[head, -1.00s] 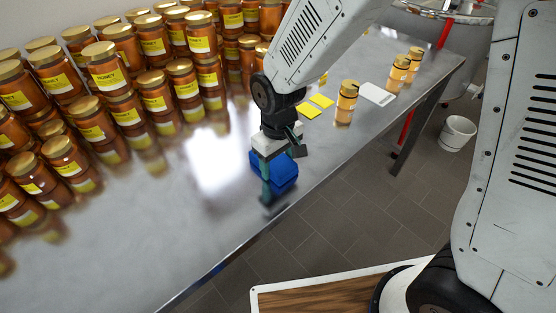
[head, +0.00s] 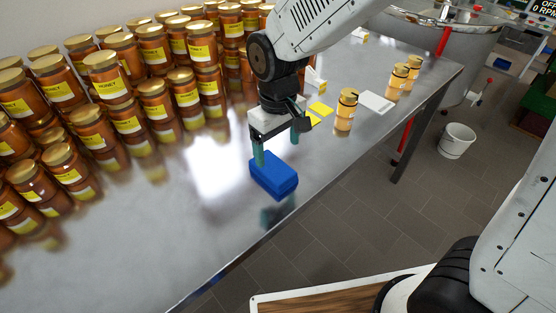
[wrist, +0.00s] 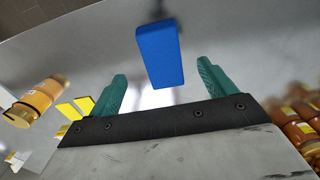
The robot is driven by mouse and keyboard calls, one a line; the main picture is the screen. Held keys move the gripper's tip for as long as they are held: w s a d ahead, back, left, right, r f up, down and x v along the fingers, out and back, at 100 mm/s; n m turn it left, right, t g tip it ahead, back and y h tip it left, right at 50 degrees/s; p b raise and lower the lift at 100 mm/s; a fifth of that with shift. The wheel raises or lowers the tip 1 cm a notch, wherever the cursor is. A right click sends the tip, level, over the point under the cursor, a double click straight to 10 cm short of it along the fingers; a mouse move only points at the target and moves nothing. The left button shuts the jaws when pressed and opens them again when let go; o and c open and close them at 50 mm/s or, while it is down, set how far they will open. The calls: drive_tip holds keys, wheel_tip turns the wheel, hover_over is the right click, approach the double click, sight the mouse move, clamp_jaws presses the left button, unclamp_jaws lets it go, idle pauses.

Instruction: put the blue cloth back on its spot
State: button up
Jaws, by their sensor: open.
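The blue cloth (head: 273,175), a folded block, lies flat on the steel table near its front edge. It also shows in the wrist view (wrist: 160,54), ahead of the fingers and roughly between them. My gripper (head: 279,143) is open and empty, just above the cloth and toward its far side. In the wrist view the teal fingers of my gripper (wrist: 162,72) stand wide apart, with a gap to the cloth. I cannot tell any marking under the cloth.
Stacked honey jars (head: 125,85) fill the table's back left. Two yellow squares (head: 320,108), a single jar (head: 346,109) and a white slab (head: 376,102) lie to the right, with two more jars (head: 400,75) beyond. The table left of the cloth is clear.

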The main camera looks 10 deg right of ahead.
drive_tip(key=shift+d+r, duration=0.1)
drive_tip(key=shift+r, duration=1.75)
drive_tip(key=s+d+r+m, duration=0.3)
drive_tip(key=s+d+r, duration=0.1)
drive_tip(key=s+d, duration=0.5)
drive_tip(key=s+d+r+m+t, duration=0.1)
drive_tip(key=s+d+r+m, duration=0.2)
drive_tip(key=s+d, duration=0.6)
wheel_tip(320, 180, up, 2)
drive_tip(key=shift+s+d+r+m, duration=0.15)
drive_tip(key=shift+d+m, duration=0.25)
drive_tip(key=shift+d, duration=0.45)
